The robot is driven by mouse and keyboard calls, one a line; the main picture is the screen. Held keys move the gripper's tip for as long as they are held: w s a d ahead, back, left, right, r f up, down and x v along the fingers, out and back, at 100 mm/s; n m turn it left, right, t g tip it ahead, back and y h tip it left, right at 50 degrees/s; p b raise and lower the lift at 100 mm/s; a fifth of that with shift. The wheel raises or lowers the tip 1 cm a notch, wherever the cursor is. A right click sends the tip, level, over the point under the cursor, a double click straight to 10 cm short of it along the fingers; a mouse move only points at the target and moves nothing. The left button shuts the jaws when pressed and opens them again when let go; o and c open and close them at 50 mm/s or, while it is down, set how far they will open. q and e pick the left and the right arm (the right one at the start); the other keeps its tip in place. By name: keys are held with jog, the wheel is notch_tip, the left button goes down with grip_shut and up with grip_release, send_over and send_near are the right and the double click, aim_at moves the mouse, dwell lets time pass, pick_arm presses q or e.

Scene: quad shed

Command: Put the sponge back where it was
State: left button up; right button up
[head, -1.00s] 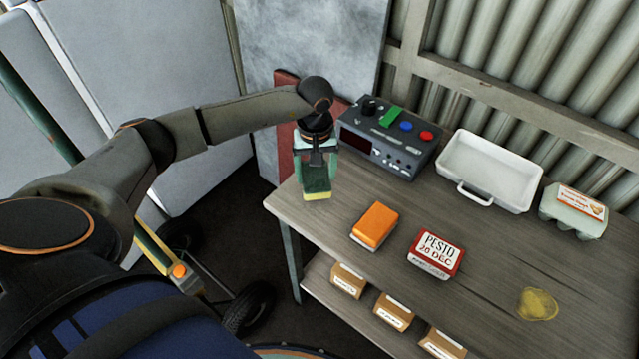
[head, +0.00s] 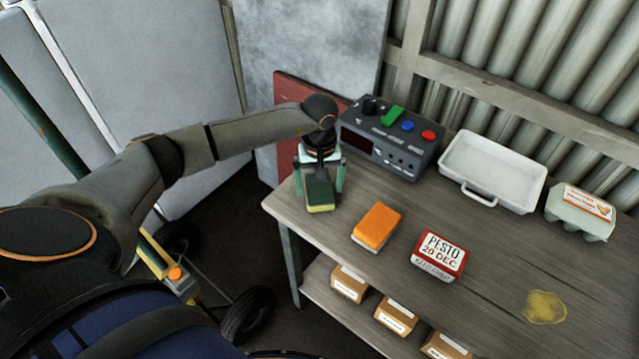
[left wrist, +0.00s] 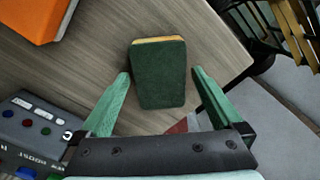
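The sponge (head: 320,194), dark green on top with a yellow underside, appears to lie flat on the table near its left corner. It also shows in the left wrist view (left wrist: 158,75), green face up. My left gripper (head: 320,176) is above and behind it, its fingers spread to either side. In the left wrist view there is a gap between each finger and the sponge, so the left gripper (left wrist: 160,85) is open. My right gripper is not in view.
An orange block (head: 377,225) and a pesto tin (head: 438,254) are to the right. A dark control box (head: 390,140), white tray (head: 485,187) and egg carton (head: 580,210) stand behind. A yellow smear (head: 545,307) marks the bare wood. Small boxes (head: 396,314) sit on the shelf below.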

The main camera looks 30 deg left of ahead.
aim_at(320, 190)
pick_arm(q)
jog(key=shift+r, duration=0.1)
notch_tip(320, 190, up, 12)
jog(key=shift+b, duration=0.3)
dwell(0.3)
jog(key=shift+s+r, duration=0.1)
